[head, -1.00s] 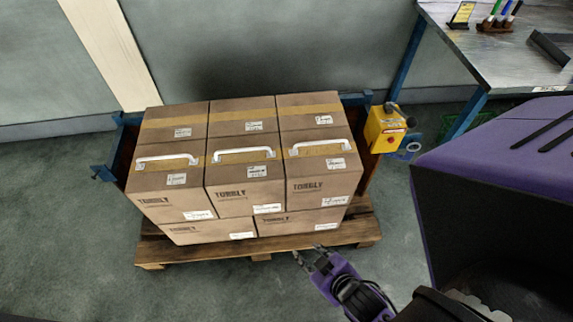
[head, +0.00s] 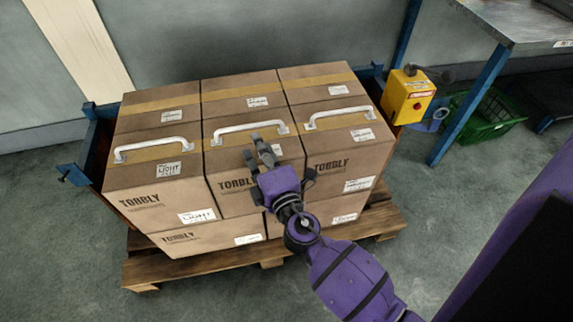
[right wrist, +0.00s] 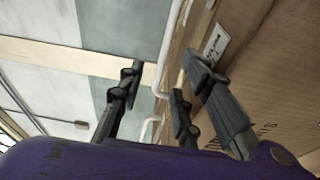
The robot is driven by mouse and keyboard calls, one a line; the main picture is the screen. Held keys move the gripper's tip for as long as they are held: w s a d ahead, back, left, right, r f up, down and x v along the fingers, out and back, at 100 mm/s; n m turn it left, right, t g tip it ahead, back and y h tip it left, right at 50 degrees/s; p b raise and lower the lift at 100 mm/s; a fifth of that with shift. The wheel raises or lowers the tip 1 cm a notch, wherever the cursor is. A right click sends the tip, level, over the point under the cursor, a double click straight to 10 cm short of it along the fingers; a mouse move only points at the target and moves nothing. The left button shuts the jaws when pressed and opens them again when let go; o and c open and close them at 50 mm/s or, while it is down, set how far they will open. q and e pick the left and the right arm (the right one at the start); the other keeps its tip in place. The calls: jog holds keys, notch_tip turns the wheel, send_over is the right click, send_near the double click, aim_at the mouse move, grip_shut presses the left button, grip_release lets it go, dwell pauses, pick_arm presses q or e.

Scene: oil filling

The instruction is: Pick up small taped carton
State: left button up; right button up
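Several brown taped cartons are stacked on a wooden pallet (head: 150,277). The top front row has a left carton (head: 150,195), a middle carton (head: 225,165) and a right carton (head: 340,160), each with yellow tape and a white handle. My right gripper (head: 256,148) is in front of the middle carton, just below its handle (head: 228,130), and hides part of its front. In the right wrist view the fingers (right wrist: 158,80) are apart and empty, beside a carton face (right wrist: 265,70) and near white handles. Contact cannot be told. My left gripper is not in view.
Three taped cartons without visible handles stand behind, including a back middle one (head: 240,88). A yellow box with a red button (head: 408,97) is on the blue frame at right. A metal table (head: 520,25) and green crate (head: 492,115) stand further right. Floor in front is clear.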

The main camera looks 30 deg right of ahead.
aim_at(251, 131)
jog(key=w, duration=0.5)
jog(key=w+d, duration=0.1)
jog(key=w, duration=0.1)
jog(key=shift+w+f, duration=0.15)
jog(key=shift+f, duration=0.15)
jog(key=shift+c, duration=0.4)
grip_shut()
